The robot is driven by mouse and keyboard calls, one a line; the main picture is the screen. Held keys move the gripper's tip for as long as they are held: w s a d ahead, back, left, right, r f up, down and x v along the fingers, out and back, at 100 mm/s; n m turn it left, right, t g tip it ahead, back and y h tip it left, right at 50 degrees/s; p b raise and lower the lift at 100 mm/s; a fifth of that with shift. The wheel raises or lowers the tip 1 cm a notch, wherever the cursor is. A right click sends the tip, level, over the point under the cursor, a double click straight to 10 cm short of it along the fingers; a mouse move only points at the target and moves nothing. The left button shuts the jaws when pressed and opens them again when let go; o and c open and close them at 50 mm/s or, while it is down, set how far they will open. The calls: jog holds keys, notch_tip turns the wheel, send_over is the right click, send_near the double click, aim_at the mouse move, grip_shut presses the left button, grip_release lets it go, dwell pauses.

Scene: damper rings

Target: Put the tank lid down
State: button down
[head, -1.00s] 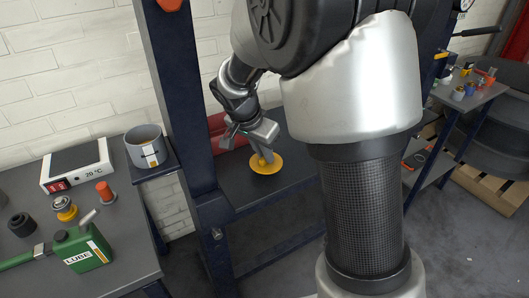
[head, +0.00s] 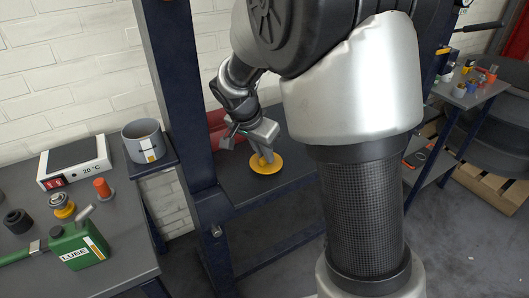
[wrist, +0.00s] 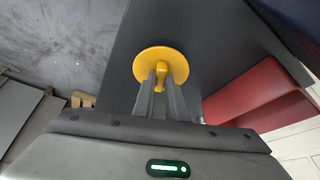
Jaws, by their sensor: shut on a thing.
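The tank lid (head: 267,167) is a flat yellow-orange disc with an upright handle. In the head view it is at the dark press bed (head: 240,190); whether it touches the surface I cannot tell for sure. My gripper (head: 263,155) is above the lid, pointing down, and shut on its handle. In the wrist view the lid (wrist: 160,57) shows beyond my two fingers (wrist: 162,88), with the handle between them. The grey tank (head: 144,141) stands open on a small side shelf to the left, with a white and orange label.
A red block (head: 217,125) lies behind my gripper; it also shows in the wrist view (wrist: 258,95). A dark blue post (head: 180,90) stands between the lid and the tank. The left bench holds a green lube can (head: 78,246) and a temperature unit (head: 75,163).

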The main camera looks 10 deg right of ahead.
jog(key=shift+f, duration=0.25)
jog(key=c, duration=1.7)
grip_release()
jog(key=c, duration=0.4)
jog(key=shift+r, duration=0.15)
jog(key=shift+s+a+r, duration=0.2)
jog(key=shift+a+r, duration=0.05)
jog(key=shift+r, duration=0.35)
jog(key=shift+r, duration=0.1)
jog(key=p+v, duration=0.6)
jog(key=v, duration=0.7)
